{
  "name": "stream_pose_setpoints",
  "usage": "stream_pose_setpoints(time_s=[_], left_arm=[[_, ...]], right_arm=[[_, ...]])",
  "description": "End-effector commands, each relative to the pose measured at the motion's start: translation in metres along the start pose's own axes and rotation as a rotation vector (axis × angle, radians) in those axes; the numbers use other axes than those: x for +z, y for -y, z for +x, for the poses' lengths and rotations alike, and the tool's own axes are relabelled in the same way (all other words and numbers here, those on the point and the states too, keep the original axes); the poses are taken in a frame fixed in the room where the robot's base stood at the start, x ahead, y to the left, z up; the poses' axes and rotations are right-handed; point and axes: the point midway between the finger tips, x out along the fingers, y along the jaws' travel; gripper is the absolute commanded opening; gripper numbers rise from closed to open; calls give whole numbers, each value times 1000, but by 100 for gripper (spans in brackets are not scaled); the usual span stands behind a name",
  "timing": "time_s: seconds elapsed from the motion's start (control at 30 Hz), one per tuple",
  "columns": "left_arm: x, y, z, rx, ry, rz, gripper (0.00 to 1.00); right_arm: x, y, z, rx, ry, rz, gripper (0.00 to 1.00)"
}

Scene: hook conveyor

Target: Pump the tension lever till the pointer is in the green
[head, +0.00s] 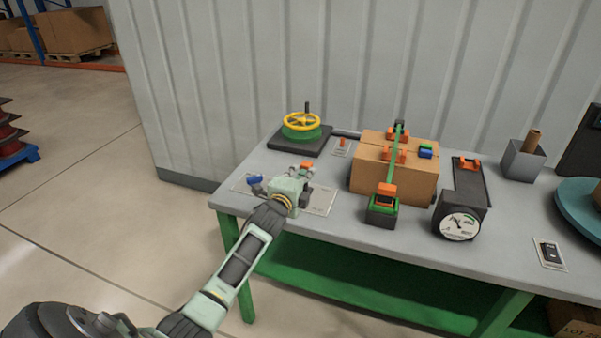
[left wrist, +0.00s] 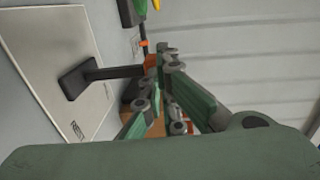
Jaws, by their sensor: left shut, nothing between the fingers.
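The white gauge dial (head: 460,226) faces the front of the table at right, with a dark pointer and a green patch near its upper right; the exact pointer reading is too small to tell. A green strap (head: 394,160) runs over a cardboard box. A black-and-green unit with an orange top (head: 385,192) sits at the box's front. I cannot tell which part is the tension lever. My left gripper (head: 298,181) is shut and empty over a pale plate (head: 321,207), left of the box. Its fingers fill the middle of the left wrist view (left wrist: 168,88). My right gripper is out of view.
A yellow handwheel (head: 302,121) stands at the back left, with a small orange switch (head: 342,143) beside it. A blue piece (head: 254,180) is left of my gripper. The left wrist view shows a black bar (left wrist: 105,74) near the plate. A grey bin (head: 523,162) stands back right.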

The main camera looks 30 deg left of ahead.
Motion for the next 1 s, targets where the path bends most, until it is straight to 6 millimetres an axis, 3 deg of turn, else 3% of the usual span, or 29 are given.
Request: stream_pose_setpoints(time_s=[0.3,0.43,1.0], left_arm=[[2,18,18,147,2,7,0],[3,17,28,229,3,6,0],[1,10,58,259,1,0,0]], right_arm=[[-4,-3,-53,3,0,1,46],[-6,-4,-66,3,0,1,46],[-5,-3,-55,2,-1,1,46]])
